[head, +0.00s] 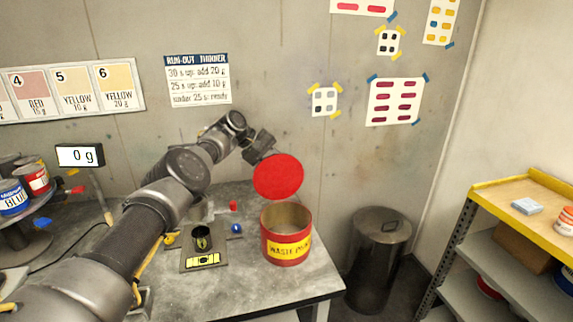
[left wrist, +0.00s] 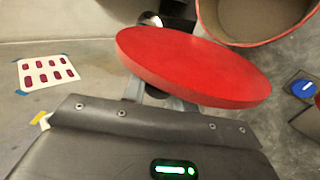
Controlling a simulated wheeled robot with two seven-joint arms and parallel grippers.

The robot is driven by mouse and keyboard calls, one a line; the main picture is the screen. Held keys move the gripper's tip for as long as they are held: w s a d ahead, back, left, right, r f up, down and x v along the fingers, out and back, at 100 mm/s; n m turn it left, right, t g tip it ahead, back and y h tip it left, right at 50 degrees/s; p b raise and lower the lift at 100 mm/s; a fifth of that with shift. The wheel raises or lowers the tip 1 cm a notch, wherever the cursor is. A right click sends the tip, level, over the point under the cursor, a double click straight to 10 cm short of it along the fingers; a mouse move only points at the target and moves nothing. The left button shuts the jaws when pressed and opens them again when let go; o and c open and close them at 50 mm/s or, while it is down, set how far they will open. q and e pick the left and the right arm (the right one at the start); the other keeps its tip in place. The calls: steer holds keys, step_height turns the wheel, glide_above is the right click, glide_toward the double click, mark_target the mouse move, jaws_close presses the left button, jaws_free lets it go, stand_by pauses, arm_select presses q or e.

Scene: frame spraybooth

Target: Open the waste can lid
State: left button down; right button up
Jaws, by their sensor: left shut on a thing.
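The waste can (head: 286,238) is a red and yellow can labelled "WASTE PAINT" at the right end of the grey bench. Its top is open and its inside shows empty-looking and tan. Its red round lid (head: 278,177) is tilted up above the can's rim, facing the head camera. My left gripper (head: 262,150) is at the lid's upper left edge, shut on the lid, with the fingertips mostly hidden. In the left wrist view the lid (left wrist: 190,65) lies across the fingers, and the open can (left wrist: 255,20) is beyond it, apart from the lid. My right gripper is not in view.
A small dark cup (head: 202,238) stands on a scale (head: 203,260) left of the can, with small coloured caps nearby. A tall metal bin (head: 377,255) stands right of the bench. Paint tins (head: 36,180) sit at far left. Yellow-edged shelves (head: 515,195) are at right.

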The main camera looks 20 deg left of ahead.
arm_select(q)
steer(key=shift+w, duration=0.1)
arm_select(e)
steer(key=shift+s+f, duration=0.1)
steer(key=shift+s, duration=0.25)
arm_select(q)
steer(key=shift+f, duration=0.1)
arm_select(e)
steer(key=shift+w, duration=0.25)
arm_select(q)
steer(key=c, duration=1.1)
jaws_free()
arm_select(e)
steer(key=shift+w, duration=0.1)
arm_select(q)
steer(key=shift+s+a+r, duration=0.25)
steer(key=shift+a+r, duration=0.2)
steer(key=shift+a, duration=0.05)
steer(key=shift+b+v, duration=1.65)
steer(key=shift+v, duration=3.05)
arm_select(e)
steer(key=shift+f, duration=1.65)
